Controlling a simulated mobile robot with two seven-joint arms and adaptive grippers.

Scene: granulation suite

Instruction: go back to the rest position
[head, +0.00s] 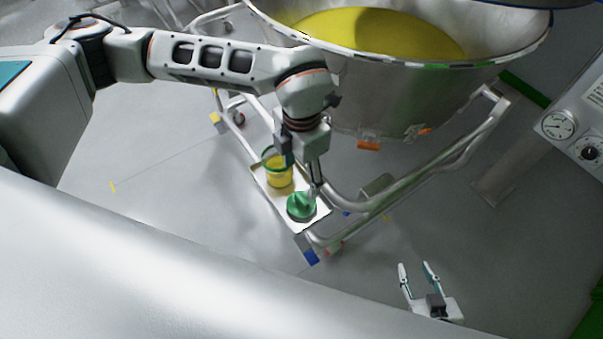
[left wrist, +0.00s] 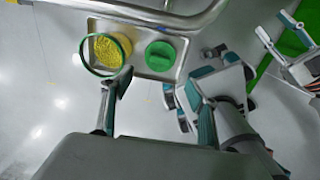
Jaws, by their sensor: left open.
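My left gripper (head: 300,172) is open over the small tray in the head view. In the left wrist view its fingers are wide apart, with nothing between the fingertips (left wrist: 156,88). One fingertip overlaps the edge of the green-rimmed jar; I cannot tell whether they touch. My right gripper (head: 420,280) is at the lower right of the head view, open and empty, above the floor. It also shows at the right edge of the left wrist view (left wrist: 290,40).
An open jar of yellow granules (head: 279,179) and a green lid (head: 301,207) stand side by side on the metal tray (head: 316,219). The tray is on a tubular frame (head: 440,163) under a large steel bowl (head: 400,95) of yellow powder. A gauge panel (head: 580,135) stands right.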

